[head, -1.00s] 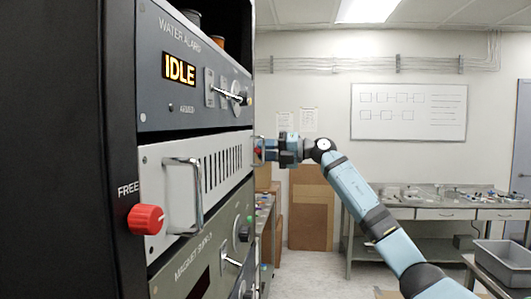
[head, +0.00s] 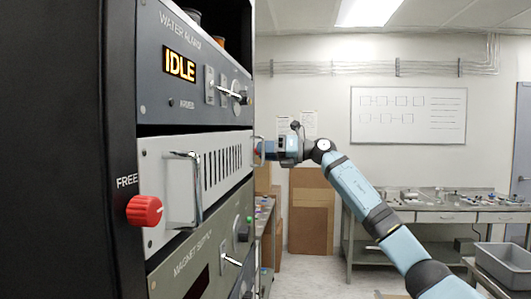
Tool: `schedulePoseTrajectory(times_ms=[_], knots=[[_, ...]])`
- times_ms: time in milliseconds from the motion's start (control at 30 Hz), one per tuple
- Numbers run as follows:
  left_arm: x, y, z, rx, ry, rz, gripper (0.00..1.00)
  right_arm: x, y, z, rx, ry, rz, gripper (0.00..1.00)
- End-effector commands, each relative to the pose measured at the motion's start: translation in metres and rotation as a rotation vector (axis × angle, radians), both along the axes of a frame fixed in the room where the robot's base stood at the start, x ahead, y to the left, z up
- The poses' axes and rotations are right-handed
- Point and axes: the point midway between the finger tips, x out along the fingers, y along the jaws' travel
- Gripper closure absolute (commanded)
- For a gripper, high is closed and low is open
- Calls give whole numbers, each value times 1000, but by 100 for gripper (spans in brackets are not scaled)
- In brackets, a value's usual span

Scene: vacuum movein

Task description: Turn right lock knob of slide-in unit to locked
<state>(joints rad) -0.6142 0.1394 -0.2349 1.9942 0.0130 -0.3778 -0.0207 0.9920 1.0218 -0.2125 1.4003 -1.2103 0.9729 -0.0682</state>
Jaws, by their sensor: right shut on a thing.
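The slide-in unit (head: 160,155) is a light grey panel with vertical slots and a metal handle (head: 196,190) on its left. Its left lock knob (head: 144,210) is red, beside the word FREE. A second handle (head: 256,151) stands at the unit's far right end. My right gripper (head: 262,150) is shut at that far end, on the right lock knob. The fingers and wrist hide most of that knob, so its pointer and marking cannot be read. My left gripper is not in view.
A WATER ALARM panel (head: 150,105) reading IDLE sits above the unit, and a MAGNET SUPPLY panel (head: 175,284) below. A bench (head: 420,217) with small parts stands at the back right, and a grey bin (head: 505,262) at the right. Open floor lies between.

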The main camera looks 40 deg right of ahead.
Motion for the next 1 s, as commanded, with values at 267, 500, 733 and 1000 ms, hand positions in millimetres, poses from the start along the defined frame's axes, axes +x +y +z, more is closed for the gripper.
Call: schedulePoseTrajectory(times_ms=[267,500,733,1000], knots=[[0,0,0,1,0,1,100,0,0,-1,-4,0,0,97],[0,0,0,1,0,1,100,0,0,0,-3,-1,0,47],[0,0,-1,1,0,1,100,0,0,0,-2,0,0,47],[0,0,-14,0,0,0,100,-26,-22,-4,-6,1,-4,47]])
